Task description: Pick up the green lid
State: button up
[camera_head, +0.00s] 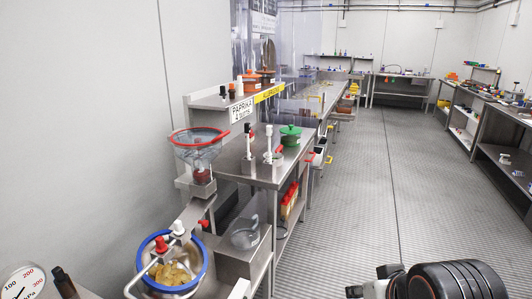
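A green lid (290,129) with a small knob sits on a green pot (290,140) on the steel table left of centre. Lid and pot are alike in colour, so I cannot clearly see the seam between them. The end of my arm shows at the bottom right, with my gripper (370,285) partly cut off by the frame edge. It is far from the lid, nearer the camera and to the right. I cannot make out its finger opening, and I see nothing held in it.
White-handled tools (268,145) stand just left of the green pot. Orange pots (251,83) are on the shelf behind. A red-rimmed clear hopper (198,140) and a blue-rimmed drum (150,285) stand nearer on the left. The floor (360,190) right of the table is clear.

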aim_at(290, 130)
jog(key=i, duration=2.2)
